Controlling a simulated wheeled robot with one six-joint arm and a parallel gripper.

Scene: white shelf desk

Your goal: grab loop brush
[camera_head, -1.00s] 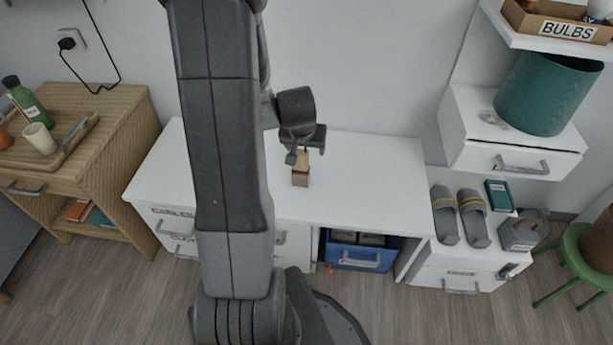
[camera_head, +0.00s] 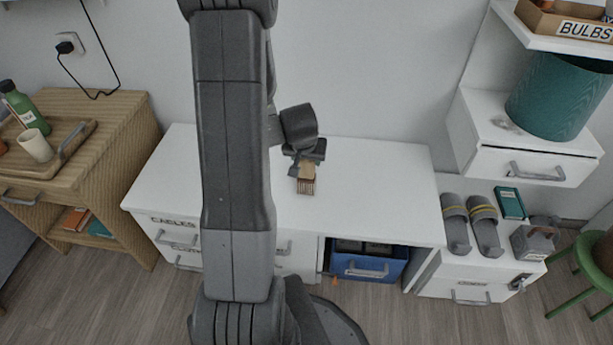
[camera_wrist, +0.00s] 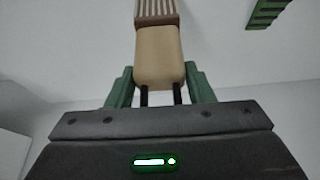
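The loop brush shows in the wrist view, with a tan handle (camera_wrist: 160,55) and a brown ridged head (camera_wrist: 157,11). Two dark strands run from the handle end towards my gripper's body. The green fingers of my gripper (camera_wrist: 160,88) sit close on either side of the handle end, with no clear gap. In the head view the brush (camera_head: 306,184) is below my gripper (camera_head: 307,164), bristles towards the front, over the white desk (camera_head: 380,190). Whether it touches the desktop is unclear. My gripper partly hides the tan handle.
The desktop right of the brush is clear. A blue crate (camera_head: 368,265) sits in the opening below. Grey slippers (camera_head: 470,224) and a teal box (camera_head: 509,203) lie on the right-hand cabinet. A green ridged object (camera_wrist: 267,12) shows at the wrist view's top right.

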